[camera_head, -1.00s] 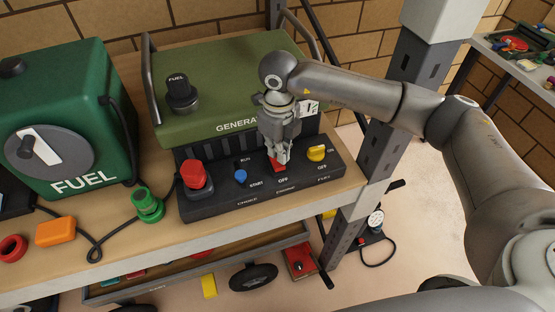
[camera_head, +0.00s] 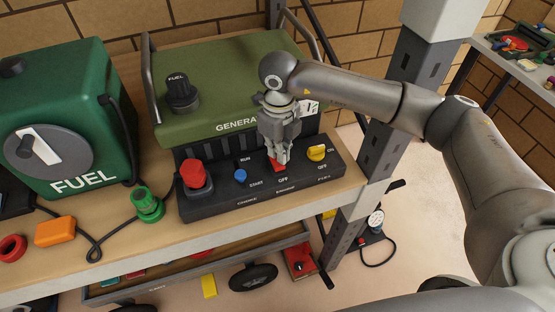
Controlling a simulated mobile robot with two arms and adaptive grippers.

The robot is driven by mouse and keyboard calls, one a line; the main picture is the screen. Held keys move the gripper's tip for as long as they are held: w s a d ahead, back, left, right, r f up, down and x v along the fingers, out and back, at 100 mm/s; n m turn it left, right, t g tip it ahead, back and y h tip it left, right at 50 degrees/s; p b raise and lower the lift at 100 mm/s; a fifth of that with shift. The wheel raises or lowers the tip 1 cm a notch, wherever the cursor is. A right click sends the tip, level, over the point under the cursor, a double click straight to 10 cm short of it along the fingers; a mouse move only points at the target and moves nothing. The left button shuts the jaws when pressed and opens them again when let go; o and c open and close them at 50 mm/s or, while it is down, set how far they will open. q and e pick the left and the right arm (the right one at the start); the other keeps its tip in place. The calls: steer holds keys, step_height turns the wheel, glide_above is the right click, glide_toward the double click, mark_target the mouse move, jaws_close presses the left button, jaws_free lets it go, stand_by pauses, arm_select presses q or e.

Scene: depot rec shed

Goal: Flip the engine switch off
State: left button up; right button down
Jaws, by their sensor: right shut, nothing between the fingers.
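The green generator (camera_head: 220,85) stands on the wooden shelf with a black control panel (camera_head: 225,205) along its front. The red engine switch (camera_head: 277,167) is on the panel, between the blue choke knob (camera_head: 240,176) and the yellow fuel knob (camera_head: 316,153). An OFF label shows just below the switch. My right gripper (camera_head: 280,158) points down with its shut, empty fingertips at the red switch; they seem to touch it. The fingers hide the upper part of the switch, so its tilt cannot be told. My left gripper is not in view.
A large red knob (camera_head: 195,178) is at the panel's left end. A green fuel tank (camera_head: 60,115), a green fitting (camera_head: 147,206) and an orange block (camera_head: 55,232) are on the shelf to the left. A grey post (camera_head: 378,150) stands close to the right.

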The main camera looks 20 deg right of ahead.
mark_target(278, 164)
steer(key=shift+f+b, duration=0.65)
steer(key=shift+f, duration=0.1)
steer(key=shift+s+f+b, duration=0.15)
steer(key=shift+f+b, duration=0.15)
stand_by(0.4)
steer(key=shift+w+r+p, duration=0.25)
steer(key=shift+r+p, duration=0.35)
steer(key=shift+r, duration=0.55)
step_height(278, 164, up, 5)
steer(key=shift+s+f+p, duration=0.1)
steer(key=shift+f+p, duration=0.05)
steer(key=shift+p, duration=0.75)
